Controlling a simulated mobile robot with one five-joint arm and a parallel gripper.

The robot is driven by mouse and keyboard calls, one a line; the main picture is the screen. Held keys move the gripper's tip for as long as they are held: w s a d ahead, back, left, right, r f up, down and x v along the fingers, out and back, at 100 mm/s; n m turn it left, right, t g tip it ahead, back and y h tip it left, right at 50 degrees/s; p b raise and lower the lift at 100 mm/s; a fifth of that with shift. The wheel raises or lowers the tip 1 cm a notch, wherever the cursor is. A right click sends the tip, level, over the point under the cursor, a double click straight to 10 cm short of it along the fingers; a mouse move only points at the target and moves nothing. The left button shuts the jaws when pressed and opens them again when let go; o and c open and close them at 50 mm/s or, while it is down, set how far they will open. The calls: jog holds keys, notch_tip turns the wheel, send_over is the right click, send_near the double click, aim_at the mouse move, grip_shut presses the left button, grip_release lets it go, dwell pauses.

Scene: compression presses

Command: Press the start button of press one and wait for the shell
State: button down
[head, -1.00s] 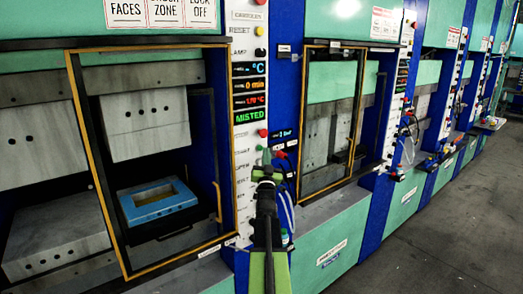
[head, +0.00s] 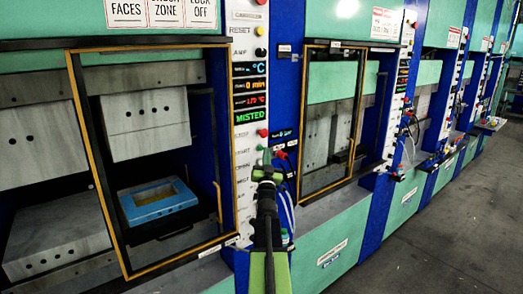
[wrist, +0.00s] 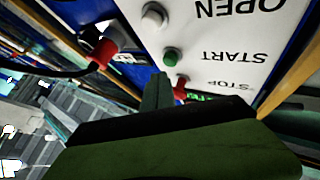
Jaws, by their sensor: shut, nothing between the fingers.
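The upper block is raised. The panel display (head: 253,116) reads MISTED in green.
A red stop button (wrist: 181,86) and a pale OPEN button (wrist: 154,15) flank the start button. A red plug with a black cable (wrist: 103,48) is beside the panel. More presses (head: 335,120) line the row to the right. The grey floor (head: 440,220) at right is clear.

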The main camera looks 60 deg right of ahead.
dwell(0.3)
jog(key=shift+w+d, duration=0.15)
jog(key=shift+w, duration=0.25)
